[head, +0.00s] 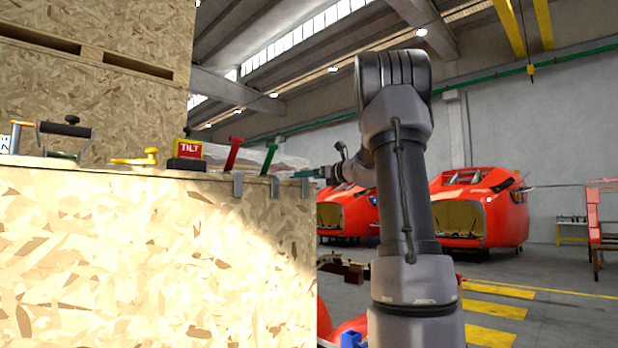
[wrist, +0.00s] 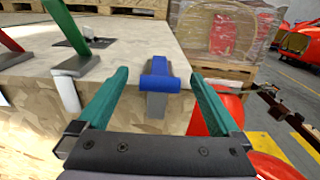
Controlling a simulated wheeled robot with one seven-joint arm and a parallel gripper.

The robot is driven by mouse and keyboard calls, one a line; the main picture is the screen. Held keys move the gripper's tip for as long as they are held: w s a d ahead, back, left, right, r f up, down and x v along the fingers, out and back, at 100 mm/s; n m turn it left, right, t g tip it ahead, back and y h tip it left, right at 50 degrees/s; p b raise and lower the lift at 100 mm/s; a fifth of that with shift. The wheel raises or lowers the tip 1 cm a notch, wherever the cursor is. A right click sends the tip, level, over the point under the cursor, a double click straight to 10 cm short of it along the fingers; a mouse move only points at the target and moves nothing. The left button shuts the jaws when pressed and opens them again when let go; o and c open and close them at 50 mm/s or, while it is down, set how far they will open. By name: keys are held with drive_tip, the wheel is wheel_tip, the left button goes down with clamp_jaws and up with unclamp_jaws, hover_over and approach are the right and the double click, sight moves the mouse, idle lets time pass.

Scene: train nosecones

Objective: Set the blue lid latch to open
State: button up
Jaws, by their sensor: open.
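The blue lid latch (wrist: 160,76) sits at the edge of the wooden crate top in the wrist view, on a grey metal bracket (wrist: 155,105) that hangs over the side. My gripper (wrist: 159,74) is open, with its two teal fingers spread to the left and right of the latch. The latch shows between the fingertips, with visible gaps on both sides. I cannot tell how far it is ahead of the tips. In the head view my gripper (head: 308,173) is at the crate's right corner, and the blue latch cannot be made out there.
A green lever (head: 270,158) and a red lever (head: 234,152) stand on the crate (head: 150,260), left of my gripper. A red TILT sign (head: 189,150) and a yellow handle (head: 136,159) are farther left. Red train nosecones (head: 478,208) stand behind on open floor.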

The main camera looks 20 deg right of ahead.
drive_tip(key=shift+w+a, duration=0.15)
drive_tip(key=shift+w, duration=0.2)
clamp_jaws()
